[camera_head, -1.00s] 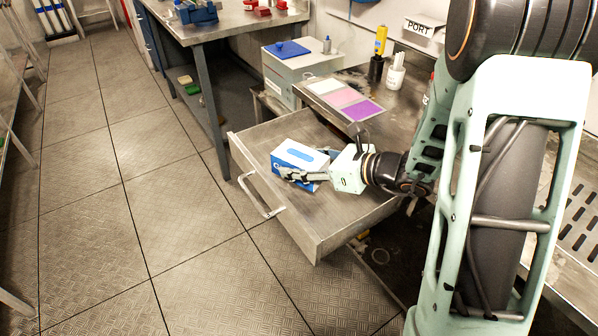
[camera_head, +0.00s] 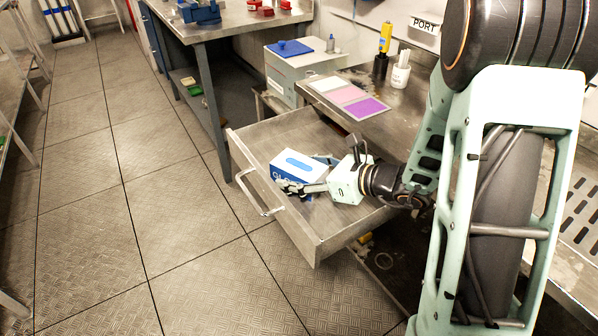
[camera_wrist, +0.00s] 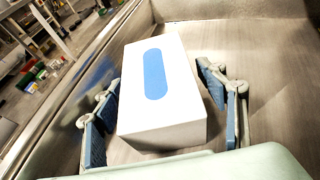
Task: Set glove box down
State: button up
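The glove box (camera_head: 297,167) is a white and blue carton with a blue oval on top. It lies inside the open drawer (camera_head: 290,228), apparently on the drawer floor, near the front panel. In the wrist view the glove box (camera_wrist: 160,85) is between my two fingers, top face up. My gripper (camera_head: 305,180) is open around it; the wrist view shows my gripper (camera_wrist: 160,115) with a finger on each side and visible gaps beside the box. The underside of the box is hidden.
The drawer's side walls and front panel with its handle (camera_head: 258,192) surround the box. Bare drawer floor (camera_head: 300,130) lies behind it. A counter (camera_head: 425,92) with a coloured chart (camera_head: 348,95) stands above the drawer. The floor to the left is clear.

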jog(key=shift+r, duration=0.2)
jog(key=shift+s+d+r+p, duration=0.15)
jog(key=shift+d+p, duration=0.15)
jog(key=p+v, duration=0.1)
jog(key=v, duration=1)
jog(key=shift+s+p, duration=0.15)
jog(key=shift+p, duration=0.25)
